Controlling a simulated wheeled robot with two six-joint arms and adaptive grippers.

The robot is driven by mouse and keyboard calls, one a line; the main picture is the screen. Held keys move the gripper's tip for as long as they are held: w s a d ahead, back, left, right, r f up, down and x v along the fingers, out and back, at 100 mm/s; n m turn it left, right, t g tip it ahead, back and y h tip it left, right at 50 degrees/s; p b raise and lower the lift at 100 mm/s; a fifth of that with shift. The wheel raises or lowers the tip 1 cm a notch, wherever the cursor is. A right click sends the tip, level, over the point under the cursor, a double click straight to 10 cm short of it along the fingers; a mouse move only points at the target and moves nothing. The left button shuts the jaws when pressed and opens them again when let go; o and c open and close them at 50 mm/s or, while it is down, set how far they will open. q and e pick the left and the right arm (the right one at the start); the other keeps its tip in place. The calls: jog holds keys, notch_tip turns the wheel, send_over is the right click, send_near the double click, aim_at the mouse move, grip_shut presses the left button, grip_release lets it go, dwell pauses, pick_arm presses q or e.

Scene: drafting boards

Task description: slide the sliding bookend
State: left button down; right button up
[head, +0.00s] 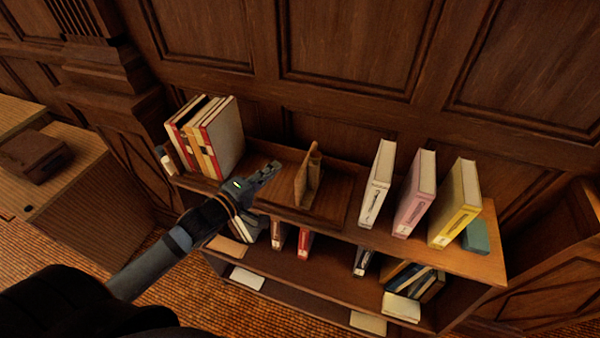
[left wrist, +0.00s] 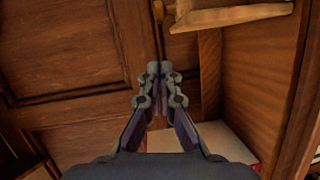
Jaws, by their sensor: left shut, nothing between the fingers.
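The sliding bookend (head: 308,180) is a light-brown wooden upright on the top shelf, in a bare stretch between the left book group and the single white book. In the left wrist view a light wooden piece (left wrist: 230,16) at the top looks like part of it. My left gripper (head: 272,170) is shut and empty, just left of the bookend with a small gap. Its closed fingertips also show in the left wrist view (left wrist: 160,70). Part of the bookend's foot cannot be made out. My right gripper is not in view.
Several red-and-white books (head: 222,140) stand left of my gripper on the shelf unit (head: 400,247). A white book (head: 378,185), a pink book (head: 416,195) and a yellow book (head: 456,205) stand to the right. The panelled wall (head: 350,45) is close behind.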

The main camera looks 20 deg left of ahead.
aim_at(312, 172)
pick_arm(q)
jog(key=w+d+f+b, duration=0.1)
jog(key=w+d+b, duration=0.4)
jog(key=w, duration=0.1)
jog(key=shift+w+d+b, duration=0.15)
jog(key=shift+w+b, duration=0.15)
jog(key=shift+b, duration=0.1)
jog(key=shift+f, duration=0.1)
